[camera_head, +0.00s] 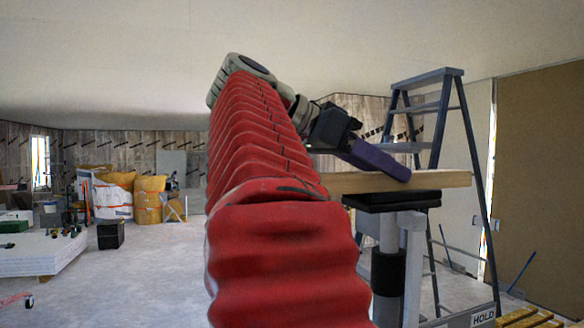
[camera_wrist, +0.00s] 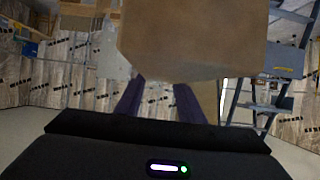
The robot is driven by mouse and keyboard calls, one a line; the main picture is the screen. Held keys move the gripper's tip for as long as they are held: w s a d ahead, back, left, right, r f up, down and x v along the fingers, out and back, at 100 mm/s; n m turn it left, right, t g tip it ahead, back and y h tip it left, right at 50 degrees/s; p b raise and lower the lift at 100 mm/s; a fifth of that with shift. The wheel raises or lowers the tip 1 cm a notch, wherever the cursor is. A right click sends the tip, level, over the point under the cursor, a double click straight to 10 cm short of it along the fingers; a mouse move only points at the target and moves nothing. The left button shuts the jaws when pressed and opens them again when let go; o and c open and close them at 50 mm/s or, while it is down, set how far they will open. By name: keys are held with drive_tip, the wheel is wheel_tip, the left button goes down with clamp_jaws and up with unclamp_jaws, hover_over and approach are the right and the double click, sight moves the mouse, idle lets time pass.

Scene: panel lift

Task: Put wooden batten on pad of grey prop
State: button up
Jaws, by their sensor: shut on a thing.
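The wooden batten (camera_head: 440,180) lies roughly level in the head view, its left part hidden behind my red-sleeved arm. The grey prop (camera_head: 412,262) stands upright with a flat black pad (camera_head: 392,201) on top. The batten is right over the pad, its right end reaching past the pad's edge; I cannot tell whether they touch. My gripper (camera_head: 388,165), with purple fingers, is shut on the batten from above. In the wrist view the batten (camera_wrist: 192,40) fills the upper middle, in front of the purple fingers. The pad is not clear there.
A grey stepladder (camera_head: 438,130) stands close behind and right of the prop. Yellow sacks (camera_head: 148,190) and a white stack of boards (camera_head: 40,253) are far left. Floor between is clear.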

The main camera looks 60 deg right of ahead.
drive_tip(key=shift+f, duration=0.6)
drive_tip(key=o, duration=1.3)
drive_tip(key=shift+f, duration=0.15)
